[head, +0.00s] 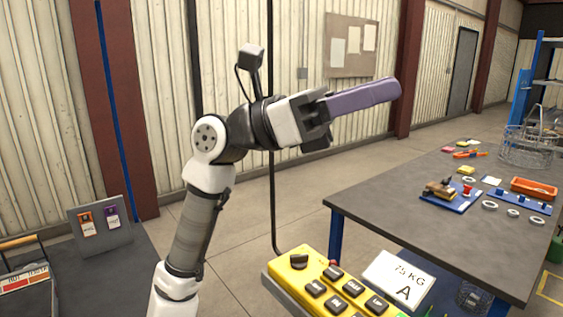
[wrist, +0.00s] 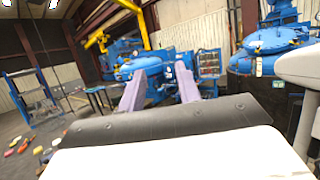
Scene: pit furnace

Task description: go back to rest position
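My gripper (head: 394,88) is raised in the air in the head view, with its long purple fingers pointing right and slightly up. From this side the fingers overlap. In the wrist view, the two purple fingers of my gripper (wrist: 167,70) stand apart, with the background showing between them. The gripper is open and nothing is between the fingers. It is above and apart from the grey table, touching nothing.
The grey table (head: 400,205) at right holds a blue board (head: 452,200), white rings, an orange tray (head: 533,187) and a wire basket (head: 525,150). A yellow button pendant (head: 322,280) is in front. A dark bench (head: 110,270) is at left. Blue machinery (wrist: 275,40) shows in the wrist view.

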